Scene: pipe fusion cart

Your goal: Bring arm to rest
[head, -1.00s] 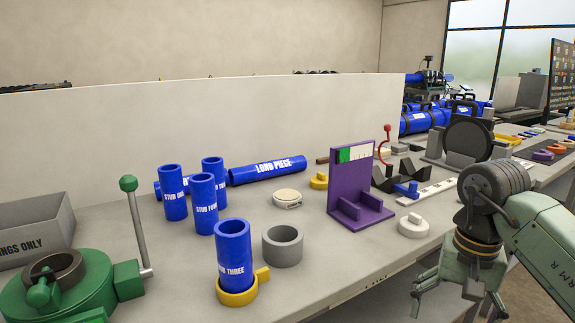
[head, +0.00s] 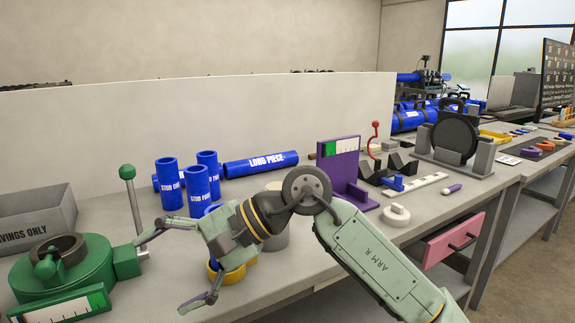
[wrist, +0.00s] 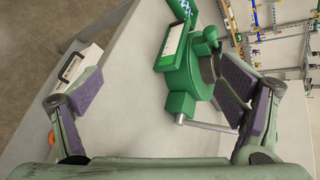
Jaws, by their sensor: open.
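My gripper (head: 165,275) is open and empty over the left front of the bench, its fingers pointing left; it also shows in the wrist view (wrist: 150,95), with nothing between the widely spread purple pads. In the head view, my arm reaches in from the lower right. The green clamp-like fixture (head: 62,275) with its upright lever (head: 133,205) stands just left of the fingers, and appears beyond them in the wrist view (wrist: 190,75). My gripper hides most of a blue stub in a yellow ring (head: 238,275) and part of a grey ring (head: 278,236).
Several blue stubs (head: 168,185) and a long blue pipe (head: 262,164) stand or lie behind my gripper. A purple stand (head: 340,165), a white knobbed disc (head: 396,215) and a grey bin (head: 35,212) are also on the bench. A pink drawer (head: 452,240) juts from its front.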

